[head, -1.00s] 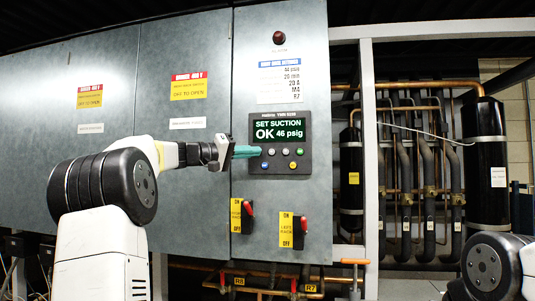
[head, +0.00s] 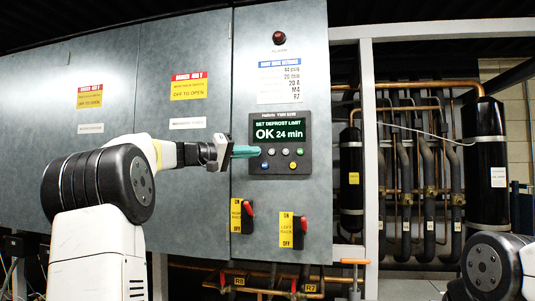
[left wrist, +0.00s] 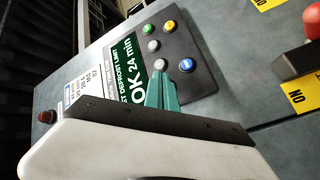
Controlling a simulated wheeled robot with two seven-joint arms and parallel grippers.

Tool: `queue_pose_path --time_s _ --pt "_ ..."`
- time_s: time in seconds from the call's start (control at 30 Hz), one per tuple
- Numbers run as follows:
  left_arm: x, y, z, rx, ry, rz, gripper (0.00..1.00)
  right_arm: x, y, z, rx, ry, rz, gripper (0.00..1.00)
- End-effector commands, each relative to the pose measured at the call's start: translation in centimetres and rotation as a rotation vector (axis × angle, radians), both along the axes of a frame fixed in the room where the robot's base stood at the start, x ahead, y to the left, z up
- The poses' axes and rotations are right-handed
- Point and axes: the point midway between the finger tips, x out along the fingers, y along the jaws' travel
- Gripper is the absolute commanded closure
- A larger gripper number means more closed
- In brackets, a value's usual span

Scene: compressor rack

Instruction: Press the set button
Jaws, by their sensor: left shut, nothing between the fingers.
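The controller panel (head: 280,170) is black, on the grey cabinet door. Its screen (head: 279,129) reads "SET DEFROST LIMIT OK 24 min". Below are grey buttons, a green button (head: 300,152), a blue button (head: 264,166) and a yellow button (head: 293,165). Button labels are too small to read, so I cannot tell which is set. My left gripper (head: 247,152) is shut and empty, its teal fingertips at the left end of the top row, hiding what is behind them. In the left wrist view the fingertips (left wrist: 162,92) point towards the grey (left wrist: 160,64) and blue (left wrist: 187,65) buttons.
A settings sheet (head: 279,82) and a dark red lamp (head: 279,38) are above the panel. Two red-handled switches (head: 248,209) (head: 303,224) sit below it on yellow plates. A metal frame post (head: 369,170) and copper pipes stand to the right.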

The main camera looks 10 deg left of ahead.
Motion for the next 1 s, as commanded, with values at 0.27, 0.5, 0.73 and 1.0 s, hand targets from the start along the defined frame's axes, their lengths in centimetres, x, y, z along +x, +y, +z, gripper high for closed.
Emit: queue_pose_path --time_s 0.27,0.5,0.73,1.0 --pt "-0.3 0.0 0.0 0.0 -0.001 -0.001 1.0 0.0 0.0 0.0 0.0 0.0 0.0 1.0" --pt "-1.4 0.0 0.1 0.0 -0.001 -0.001 1.0 0.0 0.0 0.0 0.0 0.0 0.0 1.0" --pt "-3.7 0.1 0.1 0.001 -0.001 0.0 1.0 0.0 0.0 0.0 0.0 0.0 0.0 1.0" --pt "-5.3 0.2 0.0 0.0 -0.001 -0.001 1.0 0.0 0.0 0.0 0.0 0.0 0.0 1.0"
